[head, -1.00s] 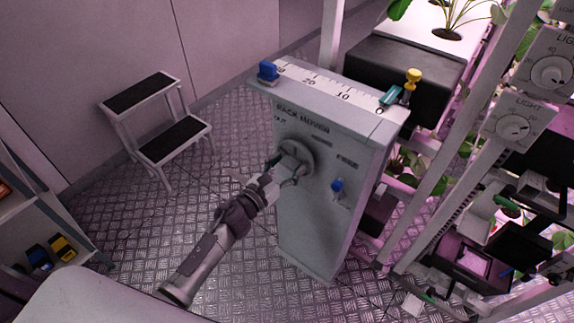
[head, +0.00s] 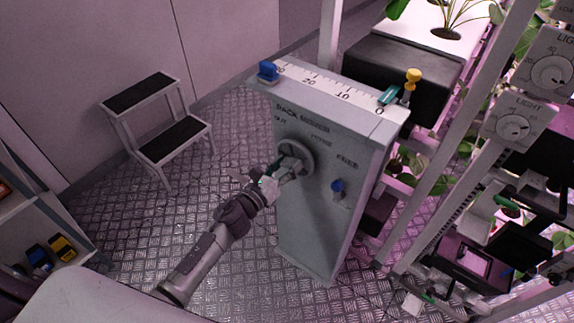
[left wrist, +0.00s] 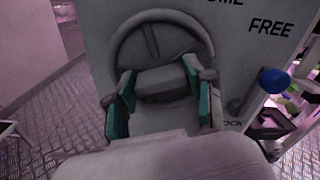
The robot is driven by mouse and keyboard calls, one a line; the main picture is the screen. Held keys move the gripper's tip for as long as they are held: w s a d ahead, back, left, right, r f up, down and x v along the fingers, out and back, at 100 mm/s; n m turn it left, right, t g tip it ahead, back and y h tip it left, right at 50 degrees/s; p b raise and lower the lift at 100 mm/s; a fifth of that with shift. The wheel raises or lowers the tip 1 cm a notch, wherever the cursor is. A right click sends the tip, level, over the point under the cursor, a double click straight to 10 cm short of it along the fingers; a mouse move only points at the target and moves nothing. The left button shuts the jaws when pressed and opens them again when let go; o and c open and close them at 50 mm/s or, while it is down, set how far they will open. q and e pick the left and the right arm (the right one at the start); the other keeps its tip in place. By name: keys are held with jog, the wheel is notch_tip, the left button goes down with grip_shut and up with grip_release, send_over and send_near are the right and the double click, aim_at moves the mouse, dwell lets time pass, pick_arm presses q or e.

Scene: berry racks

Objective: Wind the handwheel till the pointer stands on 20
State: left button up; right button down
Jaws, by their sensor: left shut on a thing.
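On the cabinet top is a white scale (head: 327,87) marked 0, 10, 20 and a partly hidden number. A teal pointer (head: 389,95) stands close to 0. My right gripper is out of view.
A blue-knobbed lever (head: 338,187) sits right of the wheel, below the word FREE. A blue block (head: 268,71) is at the scale's far left end, a yellow knob (head: 412,77) behind its right end. A step stool (head: 157,125) stands left. Plant racks fill the right.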

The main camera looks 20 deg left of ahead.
pick_arm(q)
jog(key=n, duration=0.7)
jog(key=shift+a+n+p, duration=0.1)
jog(key=shift+n+p, duration=0.2)
jog(key=shift+p, duration=0.1)
jog(key=n, duration=0.3)
jog(key=shift+n+p, duration=0.3)
jog(key=shift+p, duration=0.1)
jog(key=n+p, duration=0.1)
jog(key=n, duration=0.2)
jog(key=shift+n, duration=0.3)
jog(key=n+p, duration=0.1)
jog(key=n, duration=0.3)
jog(key=shift+f+n, duration=0.15)
jog(key=shift+n, duration=0.15)
jog(key=n+p, duration=0.1)
jog(key=n, duration=0.2)
jog(key=shift+n, duration=0.3)
jog(key=n, duration=0.3)
jog(key=shift+f+p, duration=0.1)
jog(key=shift+p, duration=0.2)
jog(key=shift+n, duration=1.8)
jog(key=shift+f, duration=0.1)
